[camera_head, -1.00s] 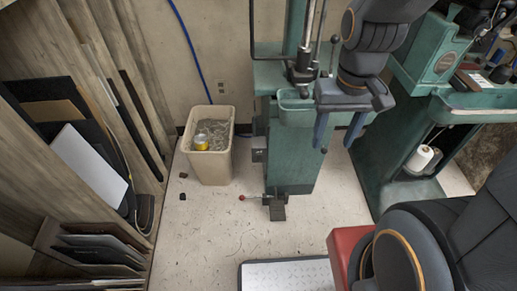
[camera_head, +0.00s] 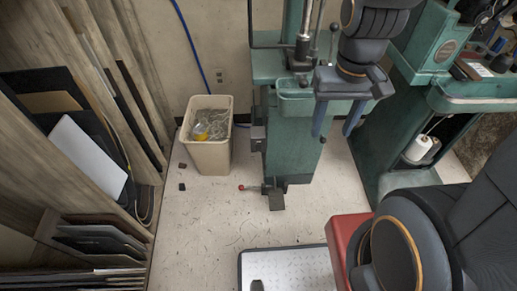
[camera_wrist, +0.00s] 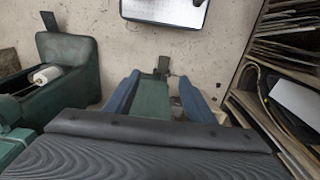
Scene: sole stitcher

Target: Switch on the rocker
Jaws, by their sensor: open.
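I cannot make out the rocker for certain in either view. A small grey box (camera_head: 258,138) is on the left side of the green machine column (camera_head: 292,150) in the head view; whether it carries the rocker is too small to tell. My gripper (camera_head: 333,132) is open and empty, its two blue fingers pointing down in front of the right part of the column in that view. In the wrist view, my gripper (camera_wrist: 160,78) has its blue fingers apart, with the green column (camera_wrist: 152,98) showing between them. The grey wrist housing hides the lower part of that view.
A beige bin (camera_head: 210,155) stands left of the column. A red-knobbed lever (camera_head: 243,187) and pedal (camera_head: 276,200) are at its foot. Another green machine (camera_head: 400,150) stands right. Boards (camera_head: 90,160) lean at left. A metal plate mat (camera_head: 290,268) lies on the floor.

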